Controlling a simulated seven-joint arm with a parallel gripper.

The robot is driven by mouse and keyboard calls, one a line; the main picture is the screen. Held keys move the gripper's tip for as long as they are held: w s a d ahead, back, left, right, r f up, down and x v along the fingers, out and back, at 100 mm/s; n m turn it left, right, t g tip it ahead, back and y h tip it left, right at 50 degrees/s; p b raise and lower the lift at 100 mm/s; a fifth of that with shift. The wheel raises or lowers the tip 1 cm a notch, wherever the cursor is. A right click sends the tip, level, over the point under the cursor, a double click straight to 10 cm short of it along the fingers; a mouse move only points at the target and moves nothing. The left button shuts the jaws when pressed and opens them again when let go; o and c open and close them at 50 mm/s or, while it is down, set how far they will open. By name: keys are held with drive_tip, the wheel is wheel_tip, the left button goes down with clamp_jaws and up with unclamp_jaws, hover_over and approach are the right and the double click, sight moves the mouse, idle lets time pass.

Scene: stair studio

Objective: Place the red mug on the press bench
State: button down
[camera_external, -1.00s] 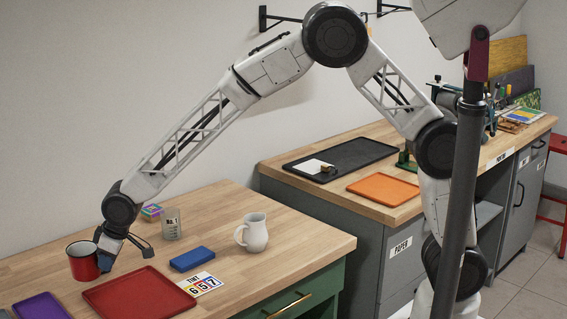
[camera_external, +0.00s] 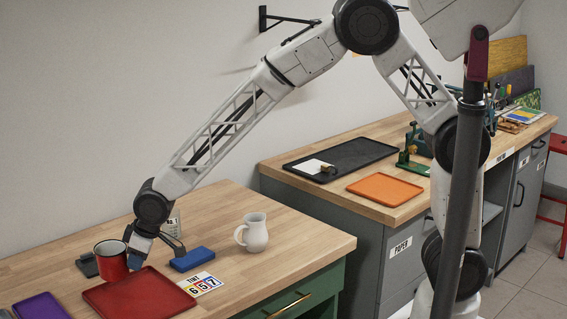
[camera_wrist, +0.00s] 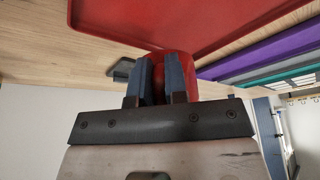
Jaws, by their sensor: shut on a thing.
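The red mug (camera_external: 112,263) is upright at the left of the near wooden bench, behind the red tray. My gripper (camera_external: 134,262) is shut on the mug's right side. In the wrist view my gripper (camera_wrist: 155,82) has its two blue fingers against the red mug (camera_wrist: 181,66), which is partly hidden behind them. Whether the mug's base clears the wood is hard to tell. A second, grey bench (camera_external: 370,260) labelled PAPER stands to the right, with a wooden top, a black tray, an orange tray and green press-like devices.
On the grey bench are the black tray (camera_external: 362,153), orange tray (camera_external: 385,188) and a green device (camera_external: 410,160).

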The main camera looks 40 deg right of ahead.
drive_tip(key=shift+s+d, duration=0.6)
drive_tip(key=shift+s+d+r, duration=0.1)
drive_tip(key=shift+s, duration=0.05)
idle(1.8)
drive_tip(key=w+d+r+m+t+h, duration=0.15)
drive_tip(key=w+d+r, duration=0.25)
drive_tip(key=w+d, duration=0.75)
drive_tip(key=w+d+r+m+g, duration=0.1)
drive_tip(key=w+d+r+m, duration=0.2)
drive_tip(key=w+d, duration=0.85)
drive_tip(key=w+d+r+m, duration=0.1)
drive_tip(key=w+d+r, duration=0.1)
drive_tip(key=d, duration=0.9)
drive_tip(key=w+d+r+m+h, duration=0.1)
drive_tip(key=w+d+r+m, duration=0.1)
drive_tip(key=d, duration=0.9)
drive_tip(key=w+d+r+m+h, duration=0.1)
drive_tip(key=w+d+r, duration=0.2)
drive_tip(key=d, duration=0.8)
drive_tip(key=shift+w+d+r+t, duration=0.15)
drive_tip(key=shift+w+r+t, duration=0.15)
drive_tip(key=shift+w+t, duration=0.25)
drive_tip(key=shift+m, duration=0.25)
